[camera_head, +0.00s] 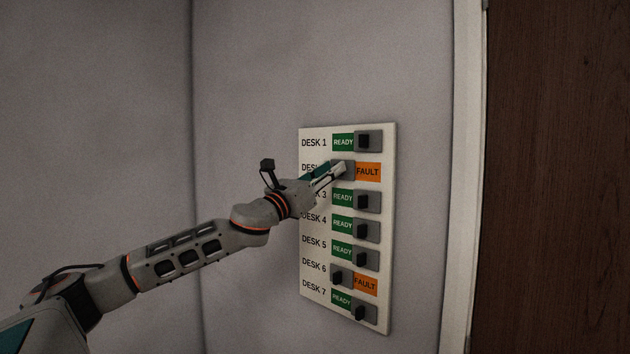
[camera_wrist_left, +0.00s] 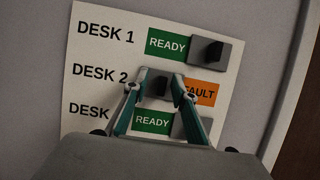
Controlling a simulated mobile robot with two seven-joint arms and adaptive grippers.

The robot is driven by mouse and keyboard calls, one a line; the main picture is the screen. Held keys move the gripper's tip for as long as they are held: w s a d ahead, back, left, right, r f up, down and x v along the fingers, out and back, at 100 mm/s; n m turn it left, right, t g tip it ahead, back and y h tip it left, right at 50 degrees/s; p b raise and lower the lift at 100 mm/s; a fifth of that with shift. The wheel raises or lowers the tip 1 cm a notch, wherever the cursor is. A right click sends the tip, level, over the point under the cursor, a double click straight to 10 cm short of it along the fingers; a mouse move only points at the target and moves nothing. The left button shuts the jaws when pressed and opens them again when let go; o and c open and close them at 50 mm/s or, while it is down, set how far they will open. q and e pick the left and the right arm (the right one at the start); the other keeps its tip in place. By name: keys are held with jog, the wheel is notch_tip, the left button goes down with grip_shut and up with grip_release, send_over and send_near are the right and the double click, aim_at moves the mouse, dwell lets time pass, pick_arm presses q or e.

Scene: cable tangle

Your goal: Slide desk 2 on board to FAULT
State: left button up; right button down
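The white board (camera_head: 391,230) on the wall carries rows of sliders labelled DESK 1 to DESK 7. In the desk 2 row, the grey slider plate (camera_head: 350,170) sits at the left and the orange FAULT label (camera_head: 368,172) shows to its right. No green READY shows in that row. In the left wrist view, the black desk 2 knob (camera_wrist_left: 157,88) stands between the fingertips of my left gripper (camera_wrist_left: 161,77). The fingers are apart, one on each side of the knob; the right finger covers part of FAULT. My left gripper (camera_head: 340,168) hides part of the desk 2 text.
The desk 1 slider (camera_head: 369,141) above and the desk 3 slider (camera_head: 369,201) below sit close by, both showing READY. The desk 6 slider (camera_head: 342,276) shows FAULT. A pale frame (camera_head: 464,180) and brown door (camera_head: 560,180) stand right of the board.

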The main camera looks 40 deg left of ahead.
pick_arm(q)
jog(key=v, duration=1.1)
jog(key=shift+s, duration=0.25)
jog(key=shift+a, duration=0.1)
